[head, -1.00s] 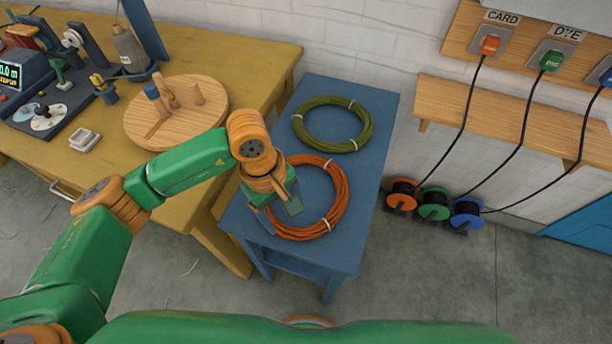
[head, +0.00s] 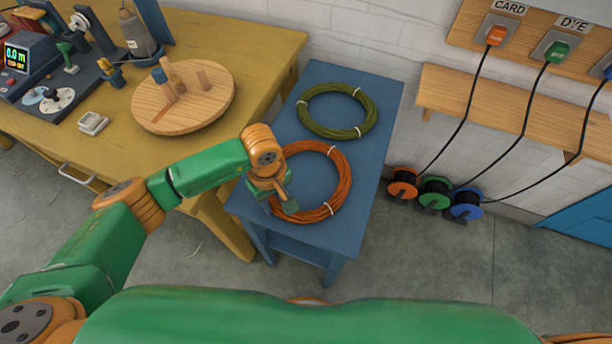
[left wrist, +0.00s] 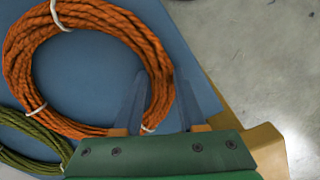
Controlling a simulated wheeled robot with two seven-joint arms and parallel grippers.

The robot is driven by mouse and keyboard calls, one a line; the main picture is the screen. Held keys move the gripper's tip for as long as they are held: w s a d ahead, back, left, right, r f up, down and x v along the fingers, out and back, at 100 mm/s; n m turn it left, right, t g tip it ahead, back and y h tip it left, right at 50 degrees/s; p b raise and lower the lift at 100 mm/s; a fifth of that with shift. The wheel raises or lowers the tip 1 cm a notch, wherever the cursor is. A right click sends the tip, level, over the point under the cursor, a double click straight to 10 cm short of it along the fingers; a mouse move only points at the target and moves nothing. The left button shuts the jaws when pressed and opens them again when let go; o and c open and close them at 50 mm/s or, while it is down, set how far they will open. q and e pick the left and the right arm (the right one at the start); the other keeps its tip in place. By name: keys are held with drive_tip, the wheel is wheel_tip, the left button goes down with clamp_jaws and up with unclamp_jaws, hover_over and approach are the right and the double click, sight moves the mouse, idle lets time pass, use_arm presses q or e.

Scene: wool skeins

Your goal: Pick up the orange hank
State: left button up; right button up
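The orange hank (head: 345,178) lies flat as a ring on the blue table, bound with pale ties. It also shows in the left wrist view (left wrist: 30,62). My left gripper (head: 277,203) is low at the hank's near left part, pointing down. In the left wrist view the left gripper (left wrist: 164,85) is open. One finger shows over the ring's inside and the other outside it, with the orange strand between them. I cannot tell whether the fingers touch the strand. My right gripper is not in view.
A green hank (head: 372,112) lies behind the orange one on the blue table (head: 345,225). A yellow workbench (head: 262,50) with a round pegged wooden board (head: 190,118) stands at left. Cable reels (head: 434,193) sit on the floor at right.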

use_arm(q)
clamp_jaws()
